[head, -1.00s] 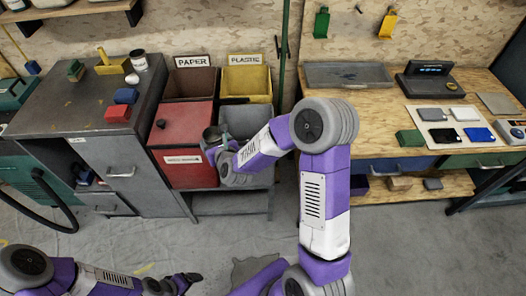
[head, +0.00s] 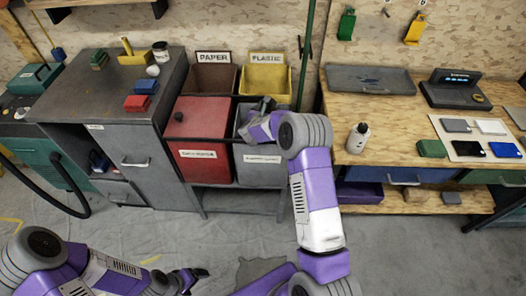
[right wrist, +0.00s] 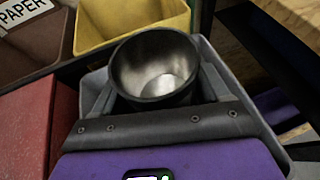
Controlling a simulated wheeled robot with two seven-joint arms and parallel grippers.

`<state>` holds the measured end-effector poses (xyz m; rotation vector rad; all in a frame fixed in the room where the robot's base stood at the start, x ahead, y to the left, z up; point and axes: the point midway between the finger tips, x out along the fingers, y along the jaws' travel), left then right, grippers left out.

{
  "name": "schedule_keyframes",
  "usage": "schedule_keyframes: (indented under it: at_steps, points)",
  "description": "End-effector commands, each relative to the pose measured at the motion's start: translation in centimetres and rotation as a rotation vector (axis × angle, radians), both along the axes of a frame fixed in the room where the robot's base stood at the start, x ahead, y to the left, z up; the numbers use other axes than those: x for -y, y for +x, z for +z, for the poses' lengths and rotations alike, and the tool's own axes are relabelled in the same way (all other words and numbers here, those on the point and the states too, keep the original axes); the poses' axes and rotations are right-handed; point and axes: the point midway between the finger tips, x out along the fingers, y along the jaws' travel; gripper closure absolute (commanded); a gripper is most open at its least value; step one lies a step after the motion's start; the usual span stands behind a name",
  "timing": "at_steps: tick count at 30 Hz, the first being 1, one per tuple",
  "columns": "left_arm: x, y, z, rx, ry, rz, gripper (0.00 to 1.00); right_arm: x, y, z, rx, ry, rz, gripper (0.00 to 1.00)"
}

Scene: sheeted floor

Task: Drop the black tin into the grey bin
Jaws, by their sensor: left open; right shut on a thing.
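The black tin (right wrist: 155,70) is an open, empty round can with a shiny inside, held between the fingers of my right gripper (right wrist: 158,92). In the right wrist view it is over the opening of the grey bin (right wrist: 262,128), mouth facing the camera. In the head view my right gripper (head: 262,106) is at the grey bin's opening (head: 252,174); the tin is hard to tell apart from the gripper there. How far the tin is above or below the rim is unclear. My left gripper (head: 190,278) is open and empty, low over the floor.
The red-lidded bin (head: 198,125) is left of the grey bin. The brown PAPER bin (head: 211,80) and yellow PLASTIC bin (head: 264,82) stand behind.

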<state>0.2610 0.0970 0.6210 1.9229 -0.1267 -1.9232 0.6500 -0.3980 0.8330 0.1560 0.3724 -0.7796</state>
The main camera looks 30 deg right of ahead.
Motion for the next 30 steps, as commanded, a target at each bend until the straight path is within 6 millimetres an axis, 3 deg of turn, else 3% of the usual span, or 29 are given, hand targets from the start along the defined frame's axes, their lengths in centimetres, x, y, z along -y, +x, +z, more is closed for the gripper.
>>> schedule_keyframes:
  at_steps: [7, 19, 20, 24, 30]
  points:
    - [0.0, 0.0, -0.6, 0.000, 0.000, 0.000, 0.16, 0.0, 0.0, -2.6, 0.000, 0.000, 0.001, 0.56]
    - [0.0, 0.0, -0.6, 0.000, 0.000, 0.000, 0.16, 0.0, 0.0, -3.1, 0.002, -0.001, 0.001, 0.56]
    - [0.0, 0.0, -0.6, 0.000, 0.000, 0.000, 0.16, 0.0, 0.0, -3.1, 0.002, -0.001, 0.001, 0.22]
    - [0.0, 0.0, -0.6, 0.000, 0.000, 0.000, 0.16, 0.0, 0.0, -3.1, 0.001, 0.000, 0.001, 0.01]
    - [0.0, 0.0, -0.6, 0.000, 0.000, 0.000, 0.16, 0.0, 0.0, -3.1, 0.000, 0.000, 0.001, 0.00]
